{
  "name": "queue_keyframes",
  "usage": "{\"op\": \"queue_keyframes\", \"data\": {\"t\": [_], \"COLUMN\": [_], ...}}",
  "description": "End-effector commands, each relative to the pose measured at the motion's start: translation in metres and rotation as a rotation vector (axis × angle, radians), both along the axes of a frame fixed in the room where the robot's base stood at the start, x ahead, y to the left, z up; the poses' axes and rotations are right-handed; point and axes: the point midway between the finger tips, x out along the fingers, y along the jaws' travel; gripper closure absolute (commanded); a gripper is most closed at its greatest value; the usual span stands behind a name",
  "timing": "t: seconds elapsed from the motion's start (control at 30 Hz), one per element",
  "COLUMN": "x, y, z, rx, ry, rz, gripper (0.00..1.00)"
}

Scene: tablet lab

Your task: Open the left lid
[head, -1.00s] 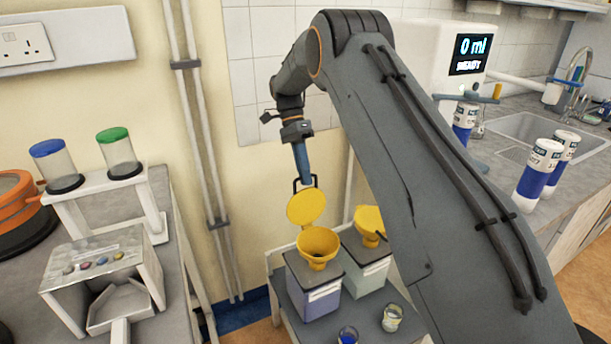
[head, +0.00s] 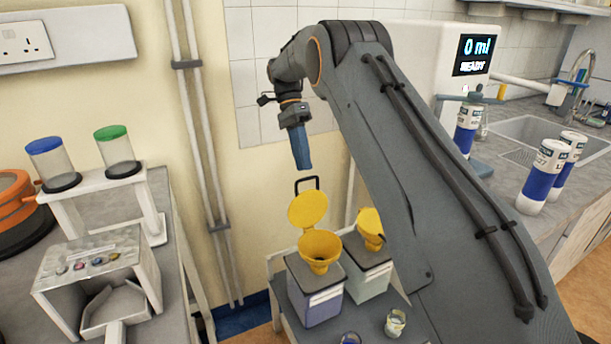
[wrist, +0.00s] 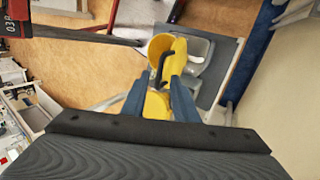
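The left yellow lid (head: 308,210) stands raised, tilted up behind the yellow funnel (head: 320,247) on the left grey-blue container (head: 316,293). Its black loop handle (head: 307,184) points upward. The funnel mouth is uncovered. Which yellow part is the left lid there, I cannot tell.
A second yellow lid (head: 371,220) is on the right container (head: 368,280), partly hidden by my arm. Small cups (head: 395,322) stand in front on the low cart. A white rack (head: 100,190) is at left; bottles (head: 543,175) are on the right counter.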

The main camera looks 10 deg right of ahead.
Motion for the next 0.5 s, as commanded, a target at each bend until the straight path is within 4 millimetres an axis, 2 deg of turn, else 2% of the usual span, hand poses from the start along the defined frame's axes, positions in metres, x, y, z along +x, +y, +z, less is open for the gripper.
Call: {"op": "queue_keyframes", "data": {"t": [0.2, 0.5], "x": [0.011, 0.013], "y": [0.003, 0.004], "z": [0.018, 0.023], "rx": [0.001, 0.000], "ry": [-0.002, 0.000], "rz": [0.001, 0.001], "gripper": [0.73, 0.73]}}
